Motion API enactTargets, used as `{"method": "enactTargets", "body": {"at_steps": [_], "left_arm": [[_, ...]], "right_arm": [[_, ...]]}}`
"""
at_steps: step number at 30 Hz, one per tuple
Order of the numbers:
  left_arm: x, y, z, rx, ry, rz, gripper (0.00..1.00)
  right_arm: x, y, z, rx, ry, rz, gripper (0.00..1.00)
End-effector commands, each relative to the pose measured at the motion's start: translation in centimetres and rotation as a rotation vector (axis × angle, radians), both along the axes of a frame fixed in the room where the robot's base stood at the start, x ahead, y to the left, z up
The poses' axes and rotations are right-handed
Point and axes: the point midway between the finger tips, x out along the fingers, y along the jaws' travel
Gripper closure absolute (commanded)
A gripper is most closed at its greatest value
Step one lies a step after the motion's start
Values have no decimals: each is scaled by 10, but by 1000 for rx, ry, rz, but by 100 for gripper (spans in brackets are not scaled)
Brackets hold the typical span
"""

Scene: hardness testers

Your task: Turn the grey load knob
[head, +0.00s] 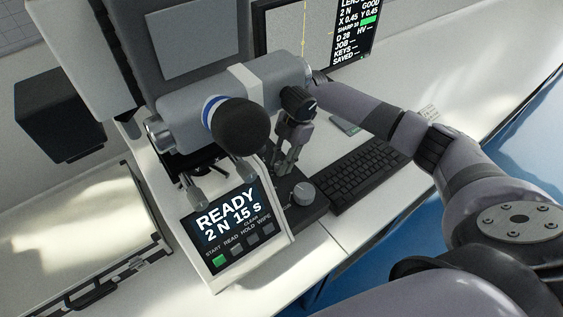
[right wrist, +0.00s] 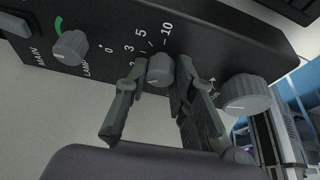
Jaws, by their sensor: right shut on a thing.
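The grey load knob (right wrist: 160,70) sits on a dark panel in the right wrist view, with a printed scale of 2, 3, 5 and 10 around its far side. My right gripper (right wrist: 158,80) has one finger on each side of this knob and is shut on it. In the head view my right gripper (head: 284,165) reaches down in front of the tester, and its fingers hide the load knob. My left gripper is not in view.
A larger grey knob (right wrist: 246,94) is close right of my fingers, and a lamp knob (right wrist: 70,47) is left. The tester's screen (head: 229,219) reads READY, 2 N, 15 s. An eyepiece (head: 241,125) overhangs nearby. A keyboard (head: 369,172) lies to the right.

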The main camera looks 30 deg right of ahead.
Motion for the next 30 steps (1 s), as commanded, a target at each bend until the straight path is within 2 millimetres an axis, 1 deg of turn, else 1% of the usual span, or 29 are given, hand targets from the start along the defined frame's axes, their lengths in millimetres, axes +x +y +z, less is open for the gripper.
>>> {"method": "enactTargets", "body": {"at_steps": [6,17,18,26,30], "left_arm": [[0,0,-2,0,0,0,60],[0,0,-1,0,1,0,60],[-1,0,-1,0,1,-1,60],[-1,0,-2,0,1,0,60],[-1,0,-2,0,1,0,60]], "right_arm": [[1,0,1,1,-3,31,100],[1,0,1,0,-4,33,100],[1,0,1,0,-4,32,74],[1,0,1,-1,-2,33,57],[1,0,0,-1,-1,33,56]]}}
